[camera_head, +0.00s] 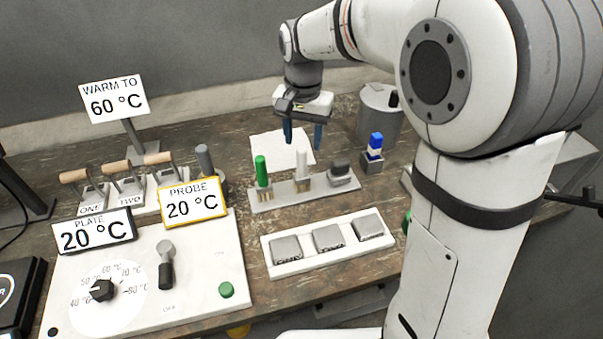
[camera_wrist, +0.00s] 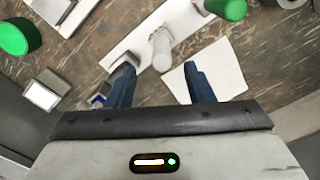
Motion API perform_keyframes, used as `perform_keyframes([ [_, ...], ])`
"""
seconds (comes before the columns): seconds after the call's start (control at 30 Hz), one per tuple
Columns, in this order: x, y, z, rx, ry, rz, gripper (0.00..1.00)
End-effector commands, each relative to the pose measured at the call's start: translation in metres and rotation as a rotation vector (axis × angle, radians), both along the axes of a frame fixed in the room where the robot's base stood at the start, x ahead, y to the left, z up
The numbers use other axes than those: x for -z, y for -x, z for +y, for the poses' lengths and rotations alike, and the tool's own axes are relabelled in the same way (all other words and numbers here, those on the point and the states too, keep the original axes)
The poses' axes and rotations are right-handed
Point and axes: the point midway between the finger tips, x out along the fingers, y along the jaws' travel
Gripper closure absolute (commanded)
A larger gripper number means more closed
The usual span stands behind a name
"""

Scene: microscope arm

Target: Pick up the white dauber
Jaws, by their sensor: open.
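The white dauber (camera_head: 301,166) stands upright in the middle of a light rack (camera_head: 276,200), between a green dauber (camera_head: 261,172) and a dark grey piece (camera_head: 340,172). My gripper (camera_head: 303,138) points down with its two blue fingers apart and empty, above and a little behind the rack. In the wrist view the white dauber (camera_wrist: 161,48) shows ahead of the gap between the open fingers (camera_wrist: 162,88), apart from them. The green dauber (camera_wrist: 232,8) is at the top edge there.
A blue-topped item (camera_head: 375,145) stands right of the rack, with a grey canister (camera_head: 379,112) behind. A tray with three grey blocks (camera_head: 328,240) lies in front. The control panel (camera_head: 200,285) with sign plates is at left. White paper (camera_head: 268,146) lies behind the rack.

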Motion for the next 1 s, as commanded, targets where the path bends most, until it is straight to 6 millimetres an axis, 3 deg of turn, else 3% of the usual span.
perform_keyframes([
  [0.4,0.055,-0.001,0.002,-0.002,0.001,0.001,0.52],
  [0.7,0.059,-0.001,0.003,-0.003,0.000,0.000,0.53],
  [1.0,0.059,-0.001,0.003,-0.004,0.000,0.000,0.78],
])
